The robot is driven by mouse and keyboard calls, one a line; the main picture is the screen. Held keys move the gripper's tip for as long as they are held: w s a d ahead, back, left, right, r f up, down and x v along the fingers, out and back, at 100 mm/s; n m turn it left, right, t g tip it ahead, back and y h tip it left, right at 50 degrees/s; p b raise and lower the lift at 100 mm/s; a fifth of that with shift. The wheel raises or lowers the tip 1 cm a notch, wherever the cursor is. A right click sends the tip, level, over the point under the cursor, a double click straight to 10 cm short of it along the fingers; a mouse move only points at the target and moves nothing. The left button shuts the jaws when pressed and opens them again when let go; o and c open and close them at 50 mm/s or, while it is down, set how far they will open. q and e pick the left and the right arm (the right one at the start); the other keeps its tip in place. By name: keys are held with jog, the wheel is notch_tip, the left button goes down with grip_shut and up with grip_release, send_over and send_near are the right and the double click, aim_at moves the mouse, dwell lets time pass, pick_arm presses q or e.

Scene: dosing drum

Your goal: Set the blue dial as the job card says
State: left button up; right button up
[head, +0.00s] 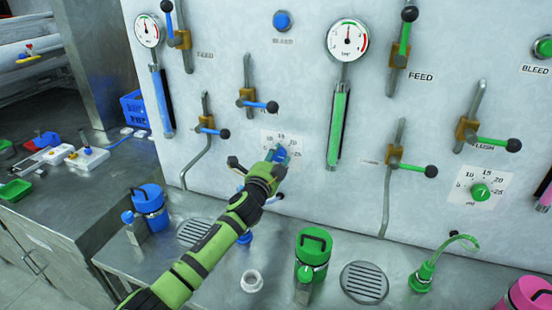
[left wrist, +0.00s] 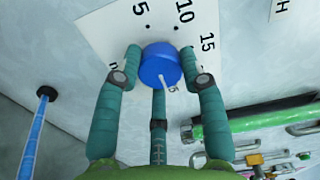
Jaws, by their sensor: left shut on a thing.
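The blue dial (left wrist: 160,64) sits on a white scale plate (left wrist: 108,35) on the wall. My left gripper (left wrist: 161,72) is shut on the dial, with teal fingers on either side of it. The dial's white pointer line runs toward the bottom of the left wrist view, slightly right, near a partly hidden number ending in 5. The 5, 10 and 15 marks show above and right of it. In the head view, the dial (head: 281,153) is mostly covered by my left gripper (head: 278,157). No job card can be made out. My right gripper is out of view.
A green dial (head: 480,191) is on the wall at right. Lever valves with blue and green handles surround the blue dial. Blue (head: 149,199) and green (head: 313,247) canisters stand on the steel counter below, beside drain grates. A small white cup (head: 251,281) stands near my left forearm.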

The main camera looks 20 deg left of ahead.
pick_arm(q)
jog(key=shift+d+r, duration=0.15)
jog(key=shift+r, duration=0.15)
jog(key=o, duration=1)
jog(key=shift+o, duration=0.7)
jog(key=shift+d+f, duration=0.1)
jog(key=shift+f, duration=0.05)
jog(key=shift+s+a+f, duration=0.15)
jog(key=shift+s+a, duration=0.05)
jog(key=shift+s, duration=0.15)
jog(key=s, duration=1.1)
jog(key=shift+s, duration=0.15)
